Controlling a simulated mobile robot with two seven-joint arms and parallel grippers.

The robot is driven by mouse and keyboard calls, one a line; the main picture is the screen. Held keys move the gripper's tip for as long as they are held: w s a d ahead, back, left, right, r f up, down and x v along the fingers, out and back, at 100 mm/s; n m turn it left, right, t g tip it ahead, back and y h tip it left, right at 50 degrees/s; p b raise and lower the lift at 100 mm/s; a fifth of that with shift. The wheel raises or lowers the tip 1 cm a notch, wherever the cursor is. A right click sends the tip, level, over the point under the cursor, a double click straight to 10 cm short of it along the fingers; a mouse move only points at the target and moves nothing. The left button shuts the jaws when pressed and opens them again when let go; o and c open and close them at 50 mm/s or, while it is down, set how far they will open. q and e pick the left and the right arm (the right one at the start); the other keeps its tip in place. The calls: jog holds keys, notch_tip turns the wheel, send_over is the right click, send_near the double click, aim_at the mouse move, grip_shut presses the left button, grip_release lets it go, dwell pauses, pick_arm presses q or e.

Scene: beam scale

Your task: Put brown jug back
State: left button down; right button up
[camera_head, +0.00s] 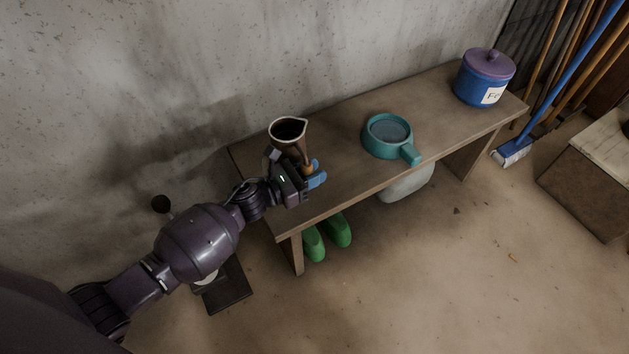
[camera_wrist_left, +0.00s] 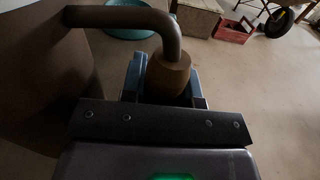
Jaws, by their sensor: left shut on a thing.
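The brown jug (camera_head: 290,140) is at the left end of the wooden bench (camera_head: 340,188), upright with its dark opening facing up. I cannot tell whether its base touches the bench top. My left gripper (camera_head: 312,176) is shut on the jug's handle, at its front side. In the left wrist view the jug's body (camera_wrist_left: 35,75) fills the left side. Its bent handle ends in a brown grip (camera_wrist_left: 168,78) between my blue fingertips (camera_wrist_left: 167,88). My right gripper is not in view.
A teal pan (camera_head: 369,147) stands mid-bench, right of the jug. A blue canister (camera_head: 472,88) with a purple lid stands at the far right end. Green shoes (camera_head: 340,230) and a pale object (camera_head: 406,186) are below. A concrete wall (camera_head: 200,60) runs behind.

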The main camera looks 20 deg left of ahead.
pick_arm(q)
notch_tip(320, 180, down, 3)
jog(key=shift+s+f+b, duration=0.1)
jog(key=shift+f+b, duration=0.1)
jog(key=shift+b, duration=0.3)
jog(key=shift+f, duration=0.25)
jog(key=shift+r, duration=0.15)
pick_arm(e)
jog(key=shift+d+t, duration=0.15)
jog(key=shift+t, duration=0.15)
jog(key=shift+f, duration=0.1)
pick_arm(q)
jog(key=shift+f, duration=0.2)
jog(key=c, duration=0.9)
grip_release()
jog(key=shift+o, duration=0.2)
